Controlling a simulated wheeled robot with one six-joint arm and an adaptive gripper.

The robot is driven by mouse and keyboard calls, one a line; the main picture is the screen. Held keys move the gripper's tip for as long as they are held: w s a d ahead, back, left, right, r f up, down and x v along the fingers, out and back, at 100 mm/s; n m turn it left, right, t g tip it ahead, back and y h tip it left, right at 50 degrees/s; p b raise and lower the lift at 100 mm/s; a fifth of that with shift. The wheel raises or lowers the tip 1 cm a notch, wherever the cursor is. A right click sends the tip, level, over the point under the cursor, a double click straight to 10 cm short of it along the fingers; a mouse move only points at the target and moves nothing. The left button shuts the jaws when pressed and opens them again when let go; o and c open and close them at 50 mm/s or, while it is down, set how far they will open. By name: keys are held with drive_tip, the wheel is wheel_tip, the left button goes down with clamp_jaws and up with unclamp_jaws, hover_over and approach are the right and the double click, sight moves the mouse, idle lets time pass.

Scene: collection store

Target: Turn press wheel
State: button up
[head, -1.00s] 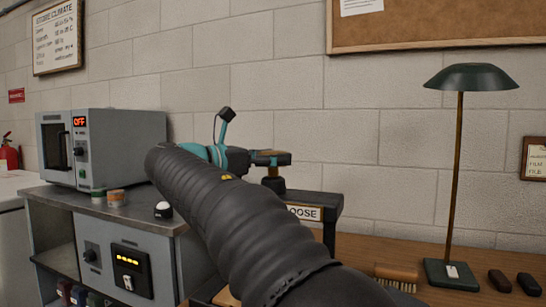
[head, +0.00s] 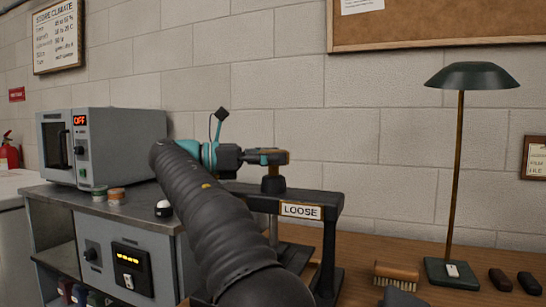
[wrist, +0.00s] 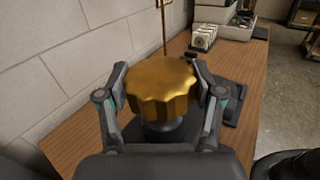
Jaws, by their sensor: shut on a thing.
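The press wheel (wrist: 160,88) is a brass-coloured, scalloped knob on a dark stem, seen large in the middle of the wrist view. My gripper (wrist: 160,82) is shut on it, with one finger against each side. In the head view my gripper (head: 270,157) is at the top of the black press (head: 330,201), whose wheel is mostly hidden behind the fingers. A label on the press beam reads LOOSE (head: 301,211). The press stands on the wooden bench.
A dark green lamp (head: 460,175), a brush (head: 397,271) and two dark oval objects lie to the right on the bench. A grey oven-like unit (head: 105,147) showing OFF stands on the cabinet at left. A block wall is close behind.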

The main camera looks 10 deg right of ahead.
drive_tip(key=o, duration=1.1)
drive_tip(key=shift+d, duration=0.1)
drive_tip(key=shift+o, duration=0.2)
